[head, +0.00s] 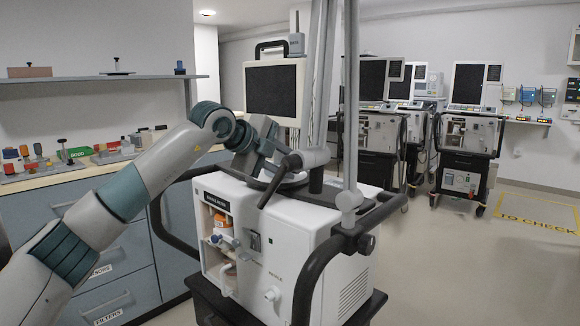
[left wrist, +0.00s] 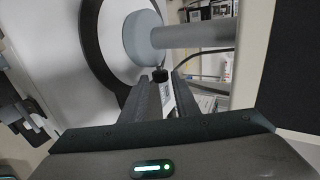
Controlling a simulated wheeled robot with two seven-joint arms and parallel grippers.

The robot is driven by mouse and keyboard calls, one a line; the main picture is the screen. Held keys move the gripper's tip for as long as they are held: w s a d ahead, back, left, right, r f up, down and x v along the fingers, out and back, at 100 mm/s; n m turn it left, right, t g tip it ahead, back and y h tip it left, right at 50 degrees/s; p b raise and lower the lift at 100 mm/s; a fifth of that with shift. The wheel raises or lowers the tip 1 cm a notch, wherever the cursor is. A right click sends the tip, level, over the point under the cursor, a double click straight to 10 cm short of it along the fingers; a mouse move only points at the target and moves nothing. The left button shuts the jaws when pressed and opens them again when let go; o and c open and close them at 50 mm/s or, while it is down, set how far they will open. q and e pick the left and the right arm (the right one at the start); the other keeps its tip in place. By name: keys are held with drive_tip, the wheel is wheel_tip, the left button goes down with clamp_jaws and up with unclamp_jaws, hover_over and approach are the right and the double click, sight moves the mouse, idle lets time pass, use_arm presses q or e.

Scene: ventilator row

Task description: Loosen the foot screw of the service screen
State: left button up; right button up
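The service screen (head: 275,88) is a dark panel in a pale frame, above the ventilator (head: 300,240). In the left wrist view the screen (left wrist: 292,65) is at the right. Its grey post (left wrist: 195,36) runs to a round grey foot (left wrist: 143,38). A small black foot screw (left wrist: 160,75) sits at the foot's side. My left gripper (head: 266,146) is low beside the post in the head view, its tips partly hidden. In the left wrist view its fingers (left wrist: 165,88) are apart, with the screw near the tips; contact is unclear. My right gripper is not in view.
Black rails and upright grey posts (head: 348,100) stand close around the ventilator top. A counter (head: 20,183) with loose parts and a shelf (head: 100,78) are at the left. More ventilators (head: 470,130) stand behind. Open floor (head: 440,270) lies at the right.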

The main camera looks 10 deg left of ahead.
use_arm(q)
drive_tip(key=v, duration=1.6)
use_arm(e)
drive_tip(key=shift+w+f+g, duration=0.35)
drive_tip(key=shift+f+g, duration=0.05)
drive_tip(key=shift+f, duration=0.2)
use_arm(q)
drive_tip(key=shift+s+r, duration=0.1)
drive_tip(key=shift+s, duration=0.05)
drive_tip(key=shift+s, duration=0.1)
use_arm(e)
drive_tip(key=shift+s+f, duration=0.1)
